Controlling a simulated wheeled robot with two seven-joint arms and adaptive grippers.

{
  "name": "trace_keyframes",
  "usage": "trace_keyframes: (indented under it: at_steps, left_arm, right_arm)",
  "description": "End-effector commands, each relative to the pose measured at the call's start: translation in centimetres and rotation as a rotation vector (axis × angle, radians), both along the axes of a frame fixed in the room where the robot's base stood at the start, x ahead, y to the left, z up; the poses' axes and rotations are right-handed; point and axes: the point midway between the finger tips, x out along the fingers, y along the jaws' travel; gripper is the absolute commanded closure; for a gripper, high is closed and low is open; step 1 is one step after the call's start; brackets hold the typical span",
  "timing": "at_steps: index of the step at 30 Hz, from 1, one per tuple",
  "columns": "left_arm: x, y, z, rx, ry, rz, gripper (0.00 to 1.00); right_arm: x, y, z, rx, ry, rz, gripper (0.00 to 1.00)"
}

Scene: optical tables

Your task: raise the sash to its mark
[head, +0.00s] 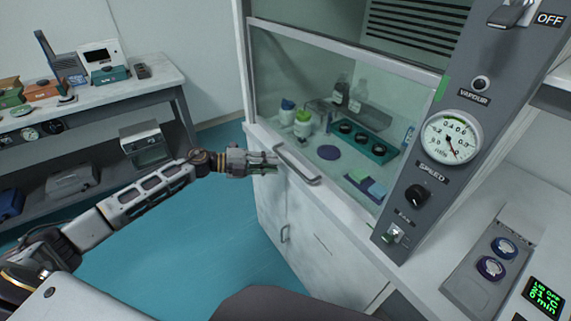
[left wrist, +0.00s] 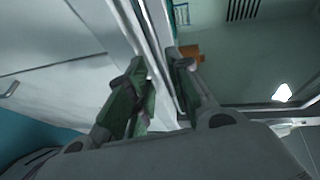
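The fume hood's glass sash (head: 345,85) is low, with its bottom rail near the worktop's front edge. A grey bar handle (head: 299,165) sits on its lower front. A green mark (head: 442,88) shows on the right post near the right end of the sash's top rail. My left gripper (head: 277,164) is at the left end of the handle; I cannot tell whether it touches. In the left wrist view its two green-padded fingers (left wrist: 160,85) are apart, with a pale rail running behind them. The handle is not clear there. My right gripper is out of view.
Bottles (head: 302,123) and a teal rack (head: 364,141) stand inside the hood behind the glass. The grey control post (head: 428,180) carries a dial gauge (head: 450,138) and knobs. A side bench (head: 120,90) stands at left. Teal floor is clear between.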

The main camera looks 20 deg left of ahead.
Motion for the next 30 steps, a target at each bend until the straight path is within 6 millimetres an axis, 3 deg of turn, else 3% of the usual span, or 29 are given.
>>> trace_keyframes:
  at_steps: [15,28,30]
  left_arm:
    - [2.3,-4.1,-0.9,-0.002,0.000,0.000,0.79]
    - [2.5,-4.6,-1.0,0.000,0.001,0.000,0.79]
    - [2.5,-4.6,-1.0,0.000,0.001,0.000,0.87]
  right_arm:
    - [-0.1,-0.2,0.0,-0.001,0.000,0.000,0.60]
    - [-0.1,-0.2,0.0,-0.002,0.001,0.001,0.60]
    - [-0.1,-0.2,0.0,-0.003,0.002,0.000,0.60]
